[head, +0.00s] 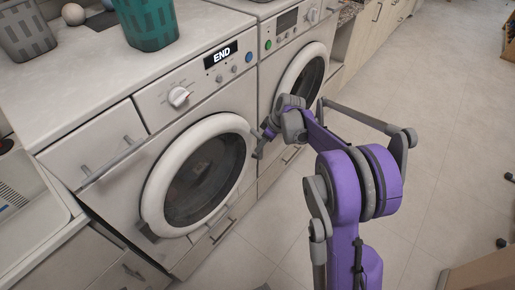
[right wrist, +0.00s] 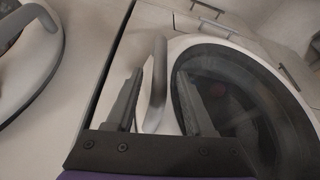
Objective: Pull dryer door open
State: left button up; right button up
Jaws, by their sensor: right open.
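The near front-loading machine with an END display (head: 221,55) has a round door (head: 200,172) with a white ring and dark glass. The door looks shut. No label shows whether this machine is the dryer. My right gripper (head: 262,140) is at the right edge of this door. In the right wrist view, my right gripper (right wrist: 158,105) is open, with its fingers on either side of the door's curved grey handle (right wrist: 158,70). Whether a finger touches the handle cannot be told. The door glass (right wrist: 235,95) fills the right of that view. My left gripper is not in view.
A second machine (head: 285,45) with a round door (head: 303,78) stands beside the first. Teal (head: 147,22) and grey (head: 24,32) baskets sit on top at the left. A drawer with a bar handle (head: 113,160) is left of the door. The tiled floor (head: 430,140) at right is mostly clear.

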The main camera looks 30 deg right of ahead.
jog(key=shift+x, duration=2.25)
jog(key=shift+c, duration=0.2)
grip_shut()
